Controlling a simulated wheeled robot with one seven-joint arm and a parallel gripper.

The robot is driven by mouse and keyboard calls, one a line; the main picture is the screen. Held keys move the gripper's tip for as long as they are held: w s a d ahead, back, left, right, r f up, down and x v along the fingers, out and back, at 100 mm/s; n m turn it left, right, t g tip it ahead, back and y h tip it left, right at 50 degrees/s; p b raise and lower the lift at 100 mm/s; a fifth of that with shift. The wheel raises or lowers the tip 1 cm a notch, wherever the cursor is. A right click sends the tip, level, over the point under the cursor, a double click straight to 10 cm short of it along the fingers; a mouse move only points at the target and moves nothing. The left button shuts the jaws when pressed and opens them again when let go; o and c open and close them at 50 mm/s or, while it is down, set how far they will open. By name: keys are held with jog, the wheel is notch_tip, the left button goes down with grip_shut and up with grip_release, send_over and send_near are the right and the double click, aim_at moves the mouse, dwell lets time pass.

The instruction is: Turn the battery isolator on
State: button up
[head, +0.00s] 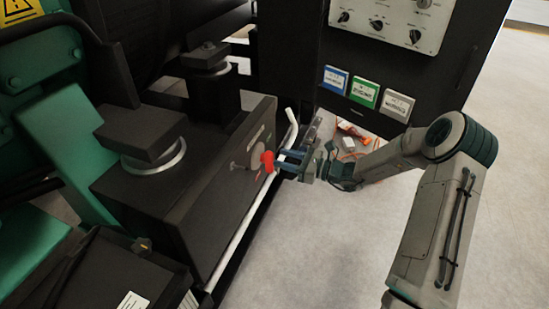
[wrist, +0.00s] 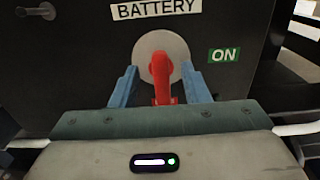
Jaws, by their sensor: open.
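The battery isolator is a red handle (wrist: 162,78) on a round grey plate (wrist: 180,47), set in the face of a black box (head: 185,215). In the wrist view the handle points down toward my gripper. A white BATTERY label (wrist: 155,8) is above it and a green ON label (wrist: 224,55) is to its right. In the head view the red handle (head: 267,160) is at the box's right face. My gripper (wrist: 160,88) is open, with one blue finger on each side of the handle. Gaps show between fingers and handle; contact at its lower end is hidden.
A pale rail (head: 238,236) runs along the front of the box. A dark cabinet with a knob panel (head: 390,22) and blue, green and grey tags (head: 364,94) stands behind. Orange items (head: 352,135) lie on the floor beyond my gripper. Floor at the right is clear.

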aim_at(273, 156)
jog(key=shift+x, duration=1.85)
grip_shut()
